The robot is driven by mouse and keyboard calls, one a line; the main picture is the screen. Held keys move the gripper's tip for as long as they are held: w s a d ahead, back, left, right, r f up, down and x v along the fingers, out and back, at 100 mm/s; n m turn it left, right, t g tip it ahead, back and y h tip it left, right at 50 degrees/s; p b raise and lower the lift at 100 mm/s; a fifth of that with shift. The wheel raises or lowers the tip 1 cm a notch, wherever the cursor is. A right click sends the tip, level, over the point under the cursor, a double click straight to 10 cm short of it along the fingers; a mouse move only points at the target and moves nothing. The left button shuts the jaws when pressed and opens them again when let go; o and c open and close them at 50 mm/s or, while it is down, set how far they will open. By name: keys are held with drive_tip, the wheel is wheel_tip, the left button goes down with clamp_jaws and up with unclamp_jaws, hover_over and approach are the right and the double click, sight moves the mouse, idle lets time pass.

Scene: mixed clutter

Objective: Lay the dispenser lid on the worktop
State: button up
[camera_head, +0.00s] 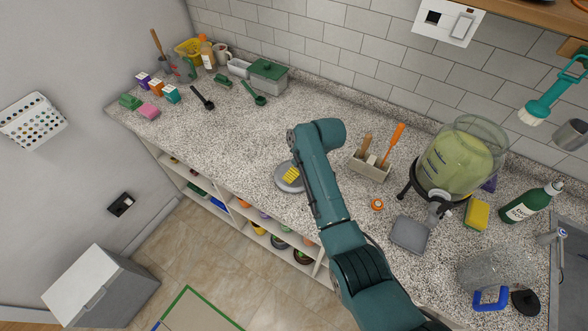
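The drink dispenser (455,160) is a large clear jar of yellow-green liquid on a dark stand, at the right of the worktop (225,145). Its wide top looks uncovered, with clear glass above the liquid. A round grey disc (281,182) with a yellow ribbed piece on it lies near the worktop's front edge, partly behind my arm. I cannot tell whether this disc is the dispenser lid; no other lid is clearly seen for the jar. My arm reaches up over the middle of the worktop. My gripper's fingers are hidden, so their state and hold do not show.
A utensil caddy (370,170) and an orange-topped small item (377,204) stand between my arm and the dispenser. A grey square item (409,234), yellow sponge (477,214), green bottle (531,203) and clear jug (492,267) crowd the right. The worktop left of my arm is mostly clear.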

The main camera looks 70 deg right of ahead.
drive_tip(key=d+p+v, duration=0.1)
drive_tip(key=v, duration=1)
drive_tip(key=w+a+r+n+t+h, duration=0.1)
drive_tip(key=w+a+r+t+h, duration=0.2)
drive_tip(key=w+a+r+t, duration=0.95)
drive_tip(key=w+a+r, duration=0.1)
drive_tip(key=a+r, duration=0.65)
drive_tip(key=w+a+r, duration=0.3)
drive_tip(key=a+r, duration=0.5)
drive_tip(key=a, duration=0.1)
drive_tip(key=s+a+r+t+y, duration=0.3)
drive_tip(key=s+a+r+t, duration=0.2)
drive_tip(key=s+a+r, duration=0.3)
wheel_tip(320, 180, up, 3)
drive_tip(key=shift+a+f, duration=0.15)
drive_tip(key=shift+a, duration=0.8)
drive_tip(key=shift+s, duration=0.1)
